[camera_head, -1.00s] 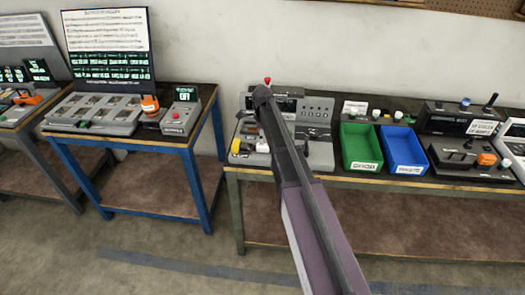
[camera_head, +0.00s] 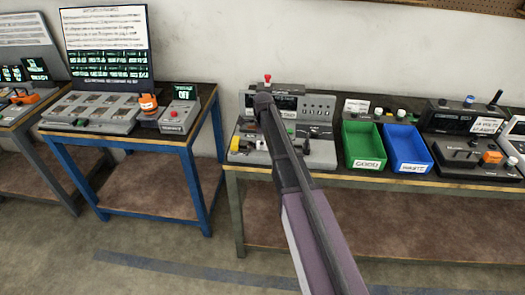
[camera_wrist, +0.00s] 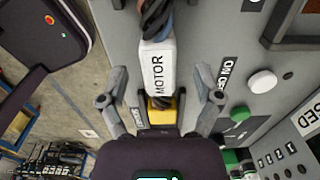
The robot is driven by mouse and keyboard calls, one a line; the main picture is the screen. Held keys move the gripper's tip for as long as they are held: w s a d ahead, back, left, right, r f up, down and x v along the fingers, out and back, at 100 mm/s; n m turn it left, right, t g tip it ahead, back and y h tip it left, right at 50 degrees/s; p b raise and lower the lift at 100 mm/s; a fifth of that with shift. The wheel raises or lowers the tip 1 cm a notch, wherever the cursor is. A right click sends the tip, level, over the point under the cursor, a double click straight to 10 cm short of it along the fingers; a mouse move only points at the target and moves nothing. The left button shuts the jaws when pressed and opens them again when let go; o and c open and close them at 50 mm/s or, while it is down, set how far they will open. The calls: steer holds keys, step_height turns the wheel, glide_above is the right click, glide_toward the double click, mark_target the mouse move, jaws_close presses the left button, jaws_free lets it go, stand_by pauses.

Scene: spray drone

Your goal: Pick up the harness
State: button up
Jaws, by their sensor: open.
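In the wrist view, a white connector labelled MOTOR (camera_wrist: 157,72) lies between the spread fingers of my gripper (camera_wrist: 159,88). Dark, bundled cables of the harness (camera_wrist: 156,18) run up from its upper end. A yellow block (camera_wrist: 162,116) sits below the connector, close to the palm. My gripper is open, with a finger on each side of the connector and visible gaps. Whether the yellow block is part of the harness cannot be told. In the head view, my arm hides most of the harness area on the grey station (camera_head: 318,152).
The grey panel in the wrist view carries a white button (camera_wrist: 262,81) and a green button (camera_wrist: 240,114). In the head view, a green bin (camera_head: 363,146) and a blue bin (camera_head: 408,149) stand right of the station. A blue-legged table (camera_head: 190,160) stands left.

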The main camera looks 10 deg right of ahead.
steer(key=shift+f, duration=0.55)
jaws_close()
